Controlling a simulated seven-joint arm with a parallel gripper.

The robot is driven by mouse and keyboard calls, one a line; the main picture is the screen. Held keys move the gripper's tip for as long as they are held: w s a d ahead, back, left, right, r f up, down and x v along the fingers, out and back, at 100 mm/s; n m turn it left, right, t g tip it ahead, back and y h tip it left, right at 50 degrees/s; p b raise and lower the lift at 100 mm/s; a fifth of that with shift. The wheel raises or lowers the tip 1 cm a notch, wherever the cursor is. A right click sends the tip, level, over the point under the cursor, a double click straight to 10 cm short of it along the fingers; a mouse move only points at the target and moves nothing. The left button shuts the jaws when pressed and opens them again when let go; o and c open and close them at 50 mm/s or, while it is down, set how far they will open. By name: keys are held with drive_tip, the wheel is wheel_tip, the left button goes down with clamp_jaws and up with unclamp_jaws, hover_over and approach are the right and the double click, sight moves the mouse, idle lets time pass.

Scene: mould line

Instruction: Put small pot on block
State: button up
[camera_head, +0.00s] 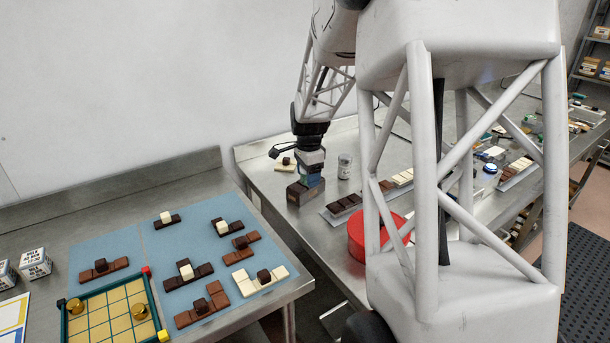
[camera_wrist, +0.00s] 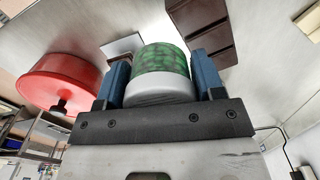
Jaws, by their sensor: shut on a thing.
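My gripper (camera_head: 308,181) points down over the table at the back, its blue fingers just above a dark brown block (camera_head: 296,196). In the wrist view the gripper (camera_wrist: 162,85) is shut on the small pot (camera_wrist: 160,65), which has a green patterned band and a pale grey end. The pot is largely hidden in the head view. The brown block (camera_wrist: 205,30) also shows in the wrist view, beyond the pot and to its right. I cannot tell whether the pot touches the block.
A small jar (camera_head: 344,166) stands to the right of the block. A tray of dark and pale bars (camera_head: 345,203) and a red round container (camera_head: 362,236) lie nearer. A pale piece with a dark knob (camera_head: 285,164) lies behind. The left table holds several chocolate pieces.

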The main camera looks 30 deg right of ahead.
drive_tip(key=shift+w+d+f, duration=0.1)
drive_tip(key=shift+w+d, duration=0.35)
drive_tip(key=shift+w, duration=0.55)
drive_tip(key=shift+w+d+f, duration=0.1)
drive_tip(key=shift+w+d, duration=0.35)
drive_tip(key=shift+w, duration=0.55)
drive_tip(key=shift+w+d+f, duration=0.1)
drive_tip(key=shift+w+d, duration=0.35)
drive_tip(key=shift+w, duration=0.55)
drive_tip(key=shift+f, duration=0.1)
drive_tip(key=shift+f, duration=1.7)
drive_tip(key=shift+f, duration=0.1)
drive_tip(key=o, duration=1)
wheel_tip(320, 180, up, 12)
